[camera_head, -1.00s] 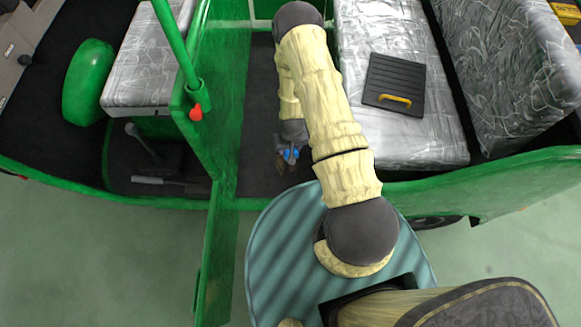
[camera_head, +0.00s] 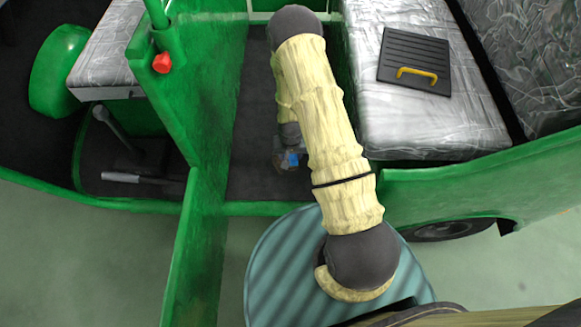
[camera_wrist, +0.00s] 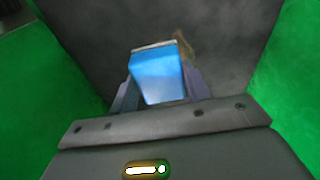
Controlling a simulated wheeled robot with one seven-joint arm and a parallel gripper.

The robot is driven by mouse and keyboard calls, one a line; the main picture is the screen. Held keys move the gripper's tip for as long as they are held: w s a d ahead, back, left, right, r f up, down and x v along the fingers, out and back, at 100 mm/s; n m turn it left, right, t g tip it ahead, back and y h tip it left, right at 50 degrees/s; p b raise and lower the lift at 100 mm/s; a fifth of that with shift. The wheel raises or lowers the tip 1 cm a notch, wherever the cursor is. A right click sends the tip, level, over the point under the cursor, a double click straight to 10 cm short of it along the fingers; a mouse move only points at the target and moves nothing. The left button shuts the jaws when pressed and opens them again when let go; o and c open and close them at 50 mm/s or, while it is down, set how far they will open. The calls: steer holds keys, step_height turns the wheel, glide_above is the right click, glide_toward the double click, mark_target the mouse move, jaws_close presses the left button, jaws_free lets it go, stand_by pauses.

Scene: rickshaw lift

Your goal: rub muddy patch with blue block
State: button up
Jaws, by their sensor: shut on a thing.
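The blue block (camera_wrist: 158,75) is held between the two fingers of my gripper (camera_wrist: 160,92) in the wrist view. In the head view the blue block (camera_head: 291,159) shows as a small spot at the end of my gripper (camera_head: 288,158), low over the dark floor of the green rickshaw. A brown patch (camera_wrist: 184,46), which looks like the muddy patch, shows just behind the block's upper right edge. The block hides part of it. I cannot tell whether block and patch touch.
Green walls flank the dark footwell floor (camera_head: 254,110). A padded seat (camera_head: 425,125) with a black board (camera_head: 414,60) with a yellow handle lies to the right. A green post with a red knob (camera_head: 162,63) and a lever (camera_head: 112,125) stand left.

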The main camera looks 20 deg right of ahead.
mark_target(290, 159)
steer(key=shift+m, duration=0.3)
steer(key=f+b, duration=0.4)
steer(key=shift+w+d, duration=0.1)
steer(key=shift+w, duration=0.15)
steer(key=shift+f, duration=0.1)
